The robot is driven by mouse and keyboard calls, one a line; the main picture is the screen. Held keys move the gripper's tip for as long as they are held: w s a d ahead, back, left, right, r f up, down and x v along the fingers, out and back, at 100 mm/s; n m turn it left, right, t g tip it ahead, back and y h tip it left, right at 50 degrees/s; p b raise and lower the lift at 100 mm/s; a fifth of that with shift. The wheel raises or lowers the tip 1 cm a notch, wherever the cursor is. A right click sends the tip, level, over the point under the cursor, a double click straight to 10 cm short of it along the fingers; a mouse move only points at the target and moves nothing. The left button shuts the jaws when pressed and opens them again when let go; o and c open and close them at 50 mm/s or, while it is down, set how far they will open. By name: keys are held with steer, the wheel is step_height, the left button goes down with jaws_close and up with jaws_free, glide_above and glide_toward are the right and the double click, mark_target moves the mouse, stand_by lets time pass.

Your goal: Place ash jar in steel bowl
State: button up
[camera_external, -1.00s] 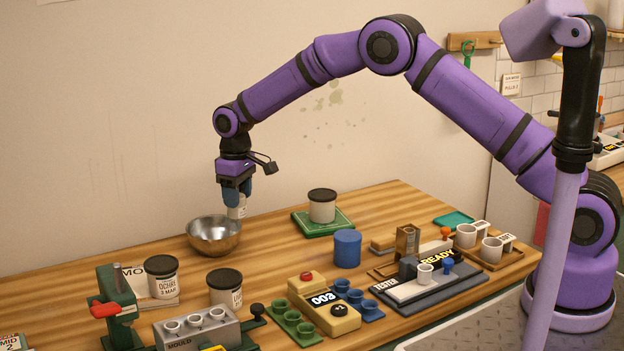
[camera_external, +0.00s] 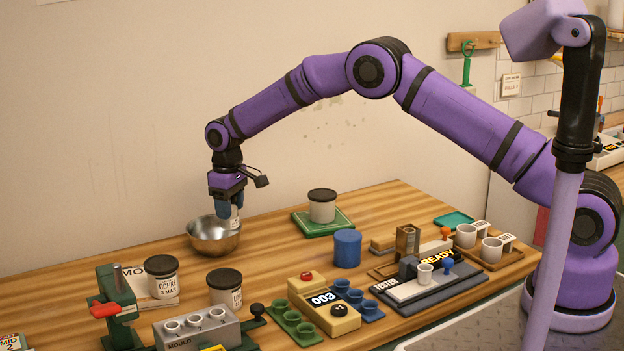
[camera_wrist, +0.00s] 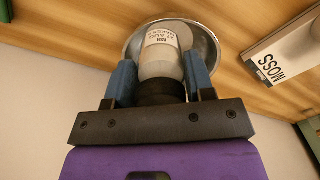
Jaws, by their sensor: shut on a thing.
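My gripper (camera_external: 230,208) is shut on the ash jar and holds it over the steel bowl (camera_external: 212,243). In the wrist view the ash jar (camera_wrist: 162,55) is a pale jar with a printed label reading ASH and a dark lid end toward my palm. The two blue fingers of my gripper (camera_wrist: 160,78) press on its sides. The steel bowl (camera_wrist: 207,45) lies behind the jar in that view. In the outside view the jar (camera_external: 236,222) is mostly hidden by the fingers, its lower part at the bowl's rim. Whether it touches the bowl cannot be told.
Another lidded jar (camera_external: 322,207) sits on a green pad to the right. A blue cylinder (camera_external: 347,248) and a counter box (camera_external: 324,307) stand further forward. The MOSS book (camera_wrist: 285,50) lies near the bowl.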

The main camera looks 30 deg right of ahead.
steer(key=o, duration=1)
steer(key=shift+f, duration=0.1)
steer(key=shift+c, duration=0.2)
step_height(320, 180, up, 12)
steer(key=shift+r, duration=0.15)
